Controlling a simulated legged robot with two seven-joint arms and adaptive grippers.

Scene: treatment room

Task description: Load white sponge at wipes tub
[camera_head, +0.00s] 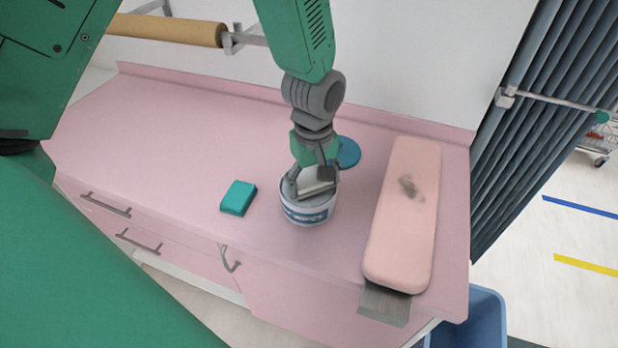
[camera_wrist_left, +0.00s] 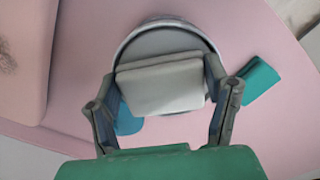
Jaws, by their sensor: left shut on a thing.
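The wipes tub (camera_head: 305,213) is a round white tub with dark lettering, standing on the pink counter. The white sponge (camera_head: 316,184) is at the tub's open top; in the left wrist view the sponge (camera_wrist_left: 163,86) lies across the tub's opening, with the tub's rim (camera_wrist_left: 126,44) around its far side. My left gripper (camera_head: 312,182) is over the tub, fingers pointing down, shut on the sponge. In the left wrist view its fingers (camera_wrist_left: 162,95) flank the sponge's two sides. How deep the sponge sits is hard to tell. My right gripper is not in view.
A teal sponge (camera_head: 238,198) lies left of the tub. A blue round disc (camera_head: 347,152) lies behind it. A long pink padded piece (camera_head: 404,215) lies on the right. The counter's left side (camera_head: 150,140) is clear. A blue bin (camera_head: 474,322) stands below the right edge.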

